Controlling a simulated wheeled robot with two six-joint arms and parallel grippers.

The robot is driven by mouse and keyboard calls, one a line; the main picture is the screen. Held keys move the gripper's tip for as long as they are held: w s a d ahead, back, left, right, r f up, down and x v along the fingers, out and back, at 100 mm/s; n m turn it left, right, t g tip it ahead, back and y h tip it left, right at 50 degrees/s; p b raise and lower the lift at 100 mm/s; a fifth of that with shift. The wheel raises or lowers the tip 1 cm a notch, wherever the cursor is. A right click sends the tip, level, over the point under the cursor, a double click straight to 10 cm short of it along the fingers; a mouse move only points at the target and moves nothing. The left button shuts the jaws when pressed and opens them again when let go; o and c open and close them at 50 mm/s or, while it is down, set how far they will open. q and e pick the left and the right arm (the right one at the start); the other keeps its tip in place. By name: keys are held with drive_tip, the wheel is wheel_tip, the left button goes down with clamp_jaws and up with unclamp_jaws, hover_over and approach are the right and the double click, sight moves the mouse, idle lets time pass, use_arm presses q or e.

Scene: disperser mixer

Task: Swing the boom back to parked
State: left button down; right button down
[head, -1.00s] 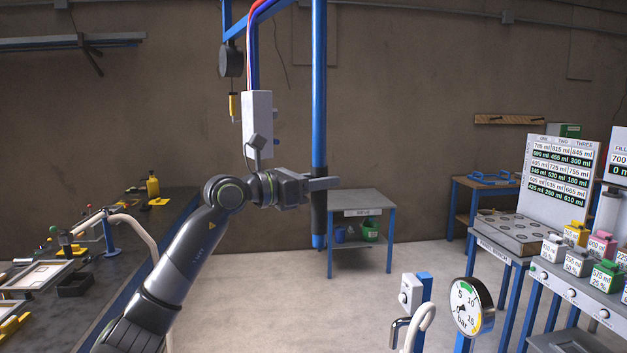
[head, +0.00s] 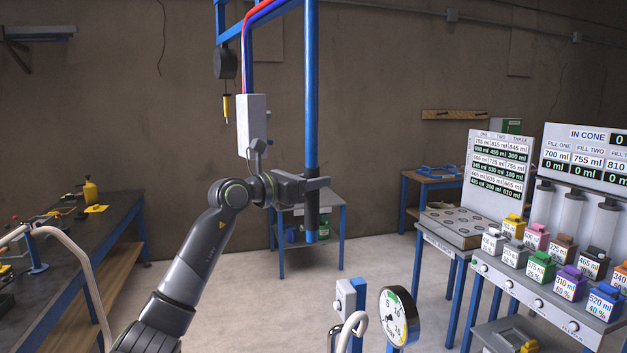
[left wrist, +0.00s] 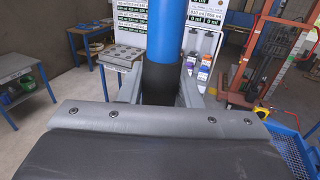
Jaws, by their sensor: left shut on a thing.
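The boom shows as a blue vertical pole (head: 311,90) with a dark grip sleeve (head: 312,208) near its lower end, joined to a blue arm at the top. My left gripper (head: 318,184) is shut on the dark sleeve of the pole. In the left wrist view the blue pole (left wrist: 166,30) and the black sleeve (left wrist: 160,84) stand upright between the two fingers. A white box (head: 252,125) with red and blue hoses hangs left of the pole, and a yellow pendant (head: 227,108) hangs beside it. My right gripper is not in view.
A dark workbench (head: 95,225) stands at the left. A small grey table (head: 330,198) is behind the pole. A station with coloured canisters (head: 540,265) and a pressure gauge (head: 398,316) are at the right. Open floor lies in the middle. The left wrist view shows a red lift frame (left wrist: 262,70).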

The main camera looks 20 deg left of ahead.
use_arm(q)
drive_tip(key=shift+s+a+f, duration=0.15)
drive_tip(key=shift+s+f, duration=0.1)
drive_tip(key=shift+f, duration=0.15)
drive_tip(key=c, duration=1.3)
unclamp_jaws()
drive_tip(key=shift+o, duration=1.1)
drive_tip(key=shift+w, duration=0.1)
drive_tip(key=b+v, duration=0.9)
drive_tip(key=v, duration=0.7)
drive_tip(key=shift+s, duration=0.2)
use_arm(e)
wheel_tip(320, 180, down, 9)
use_arm(q)
drive_tip(key=shift+c, duration=0.4)
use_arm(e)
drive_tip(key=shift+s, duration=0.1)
